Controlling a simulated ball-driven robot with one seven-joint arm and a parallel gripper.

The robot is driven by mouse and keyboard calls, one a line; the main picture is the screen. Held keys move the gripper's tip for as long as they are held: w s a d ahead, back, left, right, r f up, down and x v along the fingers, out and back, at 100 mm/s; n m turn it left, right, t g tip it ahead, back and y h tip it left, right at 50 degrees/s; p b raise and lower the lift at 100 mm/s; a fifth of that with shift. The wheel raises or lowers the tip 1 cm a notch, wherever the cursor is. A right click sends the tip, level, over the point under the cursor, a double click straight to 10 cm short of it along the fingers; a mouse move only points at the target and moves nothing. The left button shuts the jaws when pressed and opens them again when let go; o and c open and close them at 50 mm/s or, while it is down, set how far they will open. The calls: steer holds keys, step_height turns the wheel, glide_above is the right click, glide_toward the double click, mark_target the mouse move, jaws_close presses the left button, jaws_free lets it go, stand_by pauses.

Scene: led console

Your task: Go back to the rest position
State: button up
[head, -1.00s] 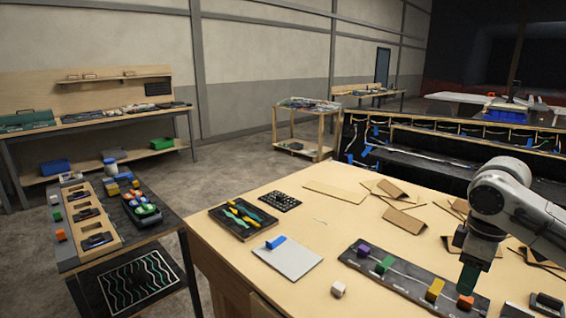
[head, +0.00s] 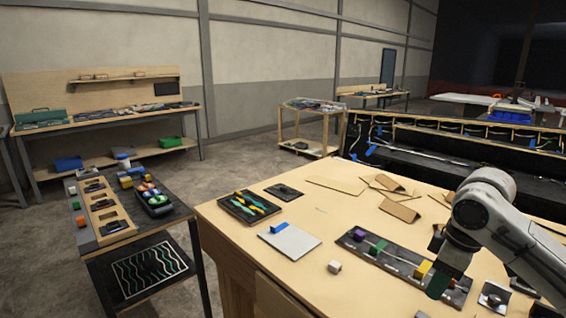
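My gripper (head: 440,285) hangs at the lower right in the head view, at the end of my white and grey arm. Its dark green fingertips point down over or just in front of the right part of a dark slider panel (head: 397,262) on the wooden table. I cannot tell whether the fingers touch the panel, or whether they are open or shut. On the panel are a purple block (head: 358,235), a green block (head: 378,247) and a yellow block (head: 423,269). The gripper covers part of the panel's right side.
The wooden table (head: 330,215) also holds a white board with a blue block (head: 288,241), a small white cube (head: 334,267), a dark tray (head: 248,208) and brown cardboard pieces (head: 398,210). A low dark side table (head: 180,217) stands at left. Concrete floor lies between.

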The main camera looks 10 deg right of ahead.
steer(key=a+f+y, duration=0.1)
steer(key=a, duration=0.4)
steer(key=a+f+t+y, duration=0.1)
steer(key=a+f, duration=0.1)
steer(key=a, duration=0.2)
steer(key=a+f+t+y, duration=0.1)
steer(key=a, duration=0.4)
steer(key=shift+w+a+f+m, duration=0.2)
steer(key=shift+a+f+m, duration=0.05)
steer(key=shift+a+m, duration=0.1)
steer(key=s+a+f+m, duration=0.4)
steer(key=s+f+m, duration=0.1)
steer(key=s+f, duration=0.75)
steer(key=s+d+f+m+h, duration=0.1)
steer(key=s+d+f, duration=0.2)
steer(key=s, duration=0.4)
steer(key=s+d+f+m+g+h, duration=0.1)
steer(key=s+d+f+h, duration=0.1)
steer(key=s, duration=0.5)
steer(key=s+d+f+m+g+h, duration=0.1)
steer(key=s+d+f, duration=0.3)
steer(key=s, duration=0.4)
steer(key=shift+d, duration=0.8)
steer(key=shift+s, duration=0.1)
